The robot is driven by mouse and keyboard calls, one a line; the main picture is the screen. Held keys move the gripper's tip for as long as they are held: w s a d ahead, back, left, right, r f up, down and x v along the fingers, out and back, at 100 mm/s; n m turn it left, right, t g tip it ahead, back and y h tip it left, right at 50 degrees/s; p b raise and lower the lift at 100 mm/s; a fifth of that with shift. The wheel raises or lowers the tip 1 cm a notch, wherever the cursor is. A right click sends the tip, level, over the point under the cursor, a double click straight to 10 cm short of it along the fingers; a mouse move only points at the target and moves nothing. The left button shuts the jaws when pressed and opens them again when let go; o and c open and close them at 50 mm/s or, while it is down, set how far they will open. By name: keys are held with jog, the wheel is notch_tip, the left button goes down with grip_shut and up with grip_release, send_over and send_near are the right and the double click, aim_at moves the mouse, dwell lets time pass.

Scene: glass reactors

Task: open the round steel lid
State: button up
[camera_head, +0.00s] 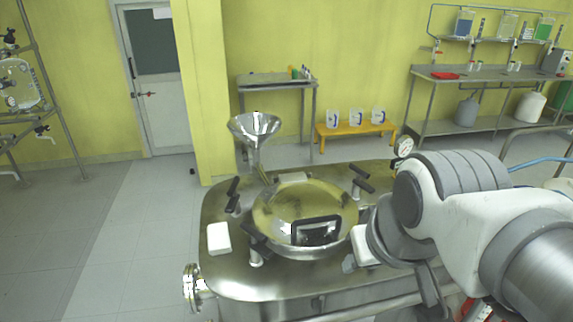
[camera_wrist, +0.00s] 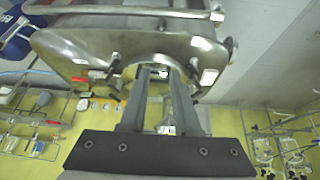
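The round steel lid (camera_head: 290,203) sits flat on top of the steel reactor vessel (camera_head: 228,275), with a black bar handle (camera_head: 317,222) at its near edge. Clamps with black grips stand around it, such as one at the near left (camera_head: 258,243) and one at the far right (camera_head: 361,184). In the wrist view, which looks upside down, my gripper (camera_wrist: 161,72) has its two long grey fingers apart with nothing between them. The vessel (camera_wrist: 120,38) lies beyond the fingertips. In the head view my arm hides most of the gripper, right of the lid.
A steel funnel (camera_head: 254,126) rises behind the lid at the left. White blocks sit on the vessel top, one at the left (camera_head: 218,238). A gauge (camera_head: 403,146) stands near my arm. A steel table (camera_head: 277,82) and orange bench (camera_head: 355,130) are farther back. The left floor is clear.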

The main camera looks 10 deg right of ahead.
jog(key=shift+o, duration=1.3)
jog(key=w+r+n, duration=0.2)
jog(key=w+n, duration=0.2)
jog(key=w, duration=0.2)
jog(key=shift+w+a+r+n+g+h, duration=0.2)
jog(key=shift+a+r+n+g+h, duration=0.1)
jog(key=shift+g+h, duration=0.1)
jog(key=n+g+y+p, duration=0.1)
jog(key=n+g+p, duration=0.15)
jog(key=n, duration=1.15)
send_over(320, 218)
jog(key=s, duration=0.4)
jog(key=s+x, duration=0.1)
jog(key=x, duration=0.4)
jog(key=b+x, duration=0.1)
jog(key=x, duration=0.7)
jog(key=b+x, duration=0.1)
jog(key=x, duration=0.8)
jog(key=shift+w+d+f, duration=0.1)
jog(key=shift+d, duration=0.15)
grip_shut()
